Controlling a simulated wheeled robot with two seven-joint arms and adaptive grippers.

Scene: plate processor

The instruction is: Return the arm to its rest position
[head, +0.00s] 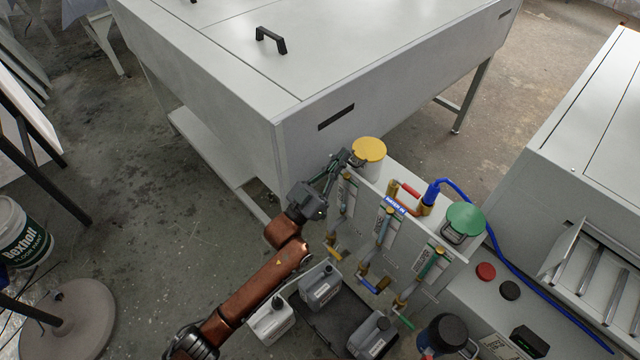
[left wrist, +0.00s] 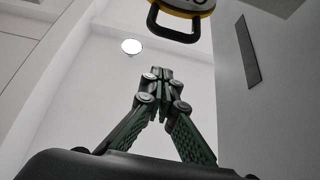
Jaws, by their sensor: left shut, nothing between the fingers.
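My left arm (head: 258,290) reaches up from the lower left in the head view. Its gripper (head: 343,157) is beside the container with the yellow lid (head: 369,149), at the left end of the pipe panel. In the left wrist view the gripper's fingers (left wrist: 160,78) meet at the tips with nothing between them. A dark handle under the yellow lid (left wrist: 172,22) shows just beyond the tips, apart from them in that picture. My right gripper is not in view.
The pipe panel (head: 368,235) stands by the large white processor (head: 215,80). A green-lidded container (head: 465,217) is at its right end. Several jugs (head: 320,287) stand in front. A white bucket (head: 22,236) is at far left. Open floor (head: 150,215) lies left of the arm.

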